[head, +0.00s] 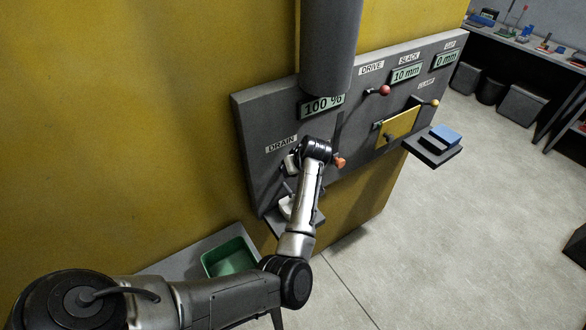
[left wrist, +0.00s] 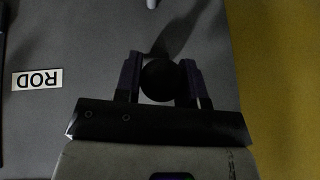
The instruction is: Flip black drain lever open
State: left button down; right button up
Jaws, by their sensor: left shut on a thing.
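In the left wrist view, a round black knob, the end of the black drain lever (left wrist: 158,82), sits between the two fingers of my left gripper (left wrist: 161,68). The fingers are shut on it from both sides. In the head view my left gripper (head: 291,163) is at the grey panel, just below the DRAIN label (head: 282,145). The lever is hidden there behind my gripper and wrist. How far the lever is turned cannot be told. My right gripper is in neither view.
The grey panel (head: 252,120) also carries an orange knob (head: 339,162) close to my wrist, a red knob (head: 384,90) and a yellow plate (head: 399,126). A green tray (head: 232,258) stands below. A ROD label (left wrist: 37,79) shows upside down in the left wrist view.

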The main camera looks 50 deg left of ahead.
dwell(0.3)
pick_arm(q)
jog(key=c, duration=0.8)
grip_release()
jog(key=b+v, duration=0.2)
jog(key=v, duration=1.2)
jog(key=shift+a, duration=0.1)
